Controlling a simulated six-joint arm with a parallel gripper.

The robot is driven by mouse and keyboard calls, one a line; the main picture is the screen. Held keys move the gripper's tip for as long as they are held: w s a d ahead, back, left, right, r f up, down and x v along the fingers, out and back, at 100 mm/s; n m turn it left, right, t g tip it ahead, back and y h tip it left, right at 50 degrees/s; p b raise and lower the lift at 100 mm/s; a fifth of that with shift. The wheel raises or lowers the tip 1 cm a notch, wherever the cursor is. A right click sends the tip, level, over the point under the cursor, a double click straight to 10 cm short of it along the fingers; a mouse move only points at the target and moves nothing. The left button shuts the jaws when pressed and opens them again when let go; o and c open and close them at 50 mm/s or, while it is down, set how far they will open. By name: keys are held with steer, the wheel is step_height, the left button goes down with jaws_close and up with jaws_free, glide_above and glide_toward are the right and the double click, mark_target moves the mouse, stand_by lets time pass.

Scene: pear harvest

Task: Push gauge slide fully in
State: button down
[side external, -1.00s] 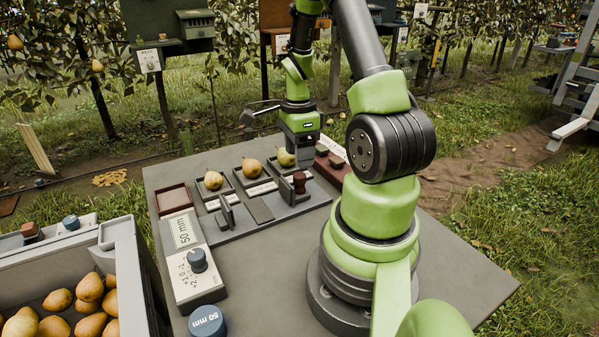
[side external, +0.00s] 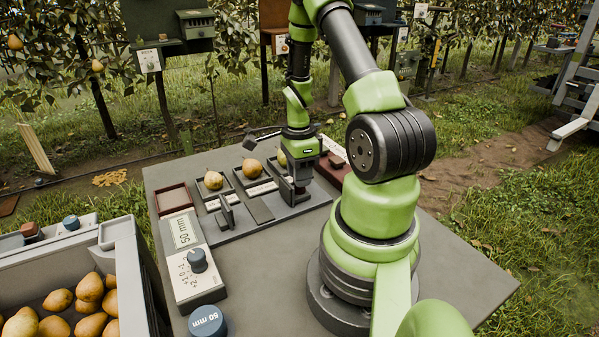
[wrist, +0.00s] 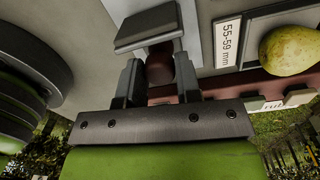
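The gauge (side external: 236,224) is a grey plate with an upright jaw at its left on the table. In the wrist view, the slide (wrist: 146,27) is a grey block with a dark red-brown knob (wrist: 159,66) next to it. My gripper (side external: 294,196) is down at the right end of the gauge and hides the knob in the side view. In the wrist view my gripper's fingers (wrist: 159,82) stand on either side of the knob, which nearly fills the gap. Whether they press on it is unclear.
Pears sit in small trays behind the gauge, one pear (side external: 213,180) at the left. A display box (side external: 182,232) reading 50 mm and a dial box (side external: 195,275) stand left. A blue 50 mm cylinder (side external: 207,321) is in front. A pear crate (side external: 128,262) stands at lower left.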

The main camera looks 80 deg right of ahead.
steer(key=shift+w+a, duration=1.6)
steer(key=shift+w, duration=0.05)
steer(key=c, duration=0.8)
jaws_free()
steer(key=shift+r, duration=0.1)
step_height(320, 180, up, 10)
steer(key=shift+d, duration=0.2)
steer(key=shift+w, duration=0.1)
